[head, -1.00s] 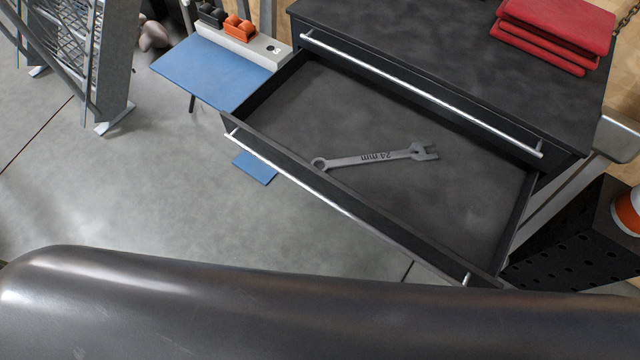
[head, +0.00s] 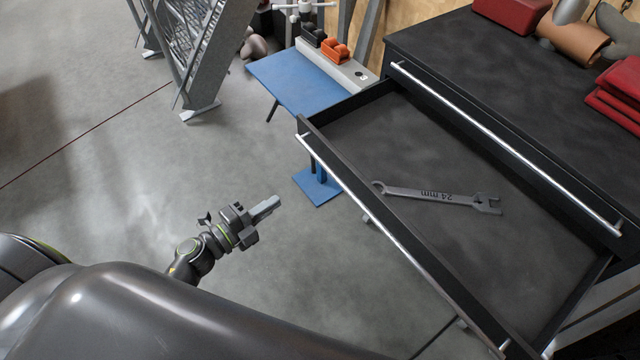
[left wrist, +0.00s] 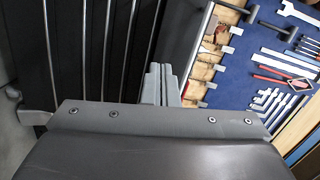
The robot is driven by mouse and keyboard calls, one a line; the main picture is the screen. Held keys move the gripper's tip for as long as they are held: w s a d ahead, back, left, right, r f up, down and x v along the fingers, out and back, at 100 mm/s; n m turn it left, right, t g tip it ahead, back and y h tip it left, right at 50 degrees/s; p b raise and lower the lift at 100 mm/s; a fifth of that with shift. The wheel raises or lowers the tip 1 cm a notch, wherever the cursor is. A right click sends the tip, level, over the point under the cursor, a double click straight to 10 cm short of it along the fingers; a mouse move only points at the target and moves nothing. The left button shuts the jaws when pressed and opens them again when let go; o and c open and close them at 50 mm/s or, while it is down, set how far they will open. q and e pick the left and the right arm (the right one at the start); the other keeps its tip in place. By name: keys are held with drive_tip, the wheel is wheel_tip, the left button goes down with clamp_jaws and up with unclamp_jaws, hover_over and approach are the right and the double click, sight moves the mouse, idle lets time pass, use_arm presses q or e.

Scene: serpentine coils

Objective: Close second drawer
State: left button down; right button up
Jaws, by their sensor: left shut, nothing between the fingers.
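The second drawer (head: 400,130) is pulled far out of the black cabinet, below the shut top drawer. A grey 24 mm wrench (head: 440,196) lies flat on its floor. The drawer's long silver handle (head: 385,228) runs along its front. My left gripper (head: 270,205) is shut and empty, to the left of the drawer front and apart from it in the head view. In the left wrist view its fingers (left wrist: 160,84) are together, with several silver drawer handles (left wrist: 108,45) upright at left. My right gripper is not in view.
The black cabinet top (head: 480,60) holds folded red cloths (head: 618,95) and a red box (head: 510,14). A blue table (head: 300,80) stands left of the drawer. A tool board (left wrist: 250,65) shows in the left wrist view. Open floor lies at left.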

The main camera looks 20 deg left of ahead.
use_arm(q)
wheel_tip(320, 180, up, 3)
drive_tip(key=s+d+m+h, duration=0.1)
drive_tip(key=d+m+h, duration=0.1)
drive_tip(key=m, duration=0.1)
drive_tip(key=p, duration=0.3)
approach(336, 169)
drive_tip(key=shift+g, duration=0.4)
drive_tip(key=x, duration=0.4)
drive_tip(key=r+x, duration=0.1)
drive_tip(key=x, duration=0.1)
drive_tip(key=shift+w+d+f, duration=0.1)
drive_tip(key=shift+w+d, duration=0.15)
drive_tip(key=shift+w, duration=0.15)
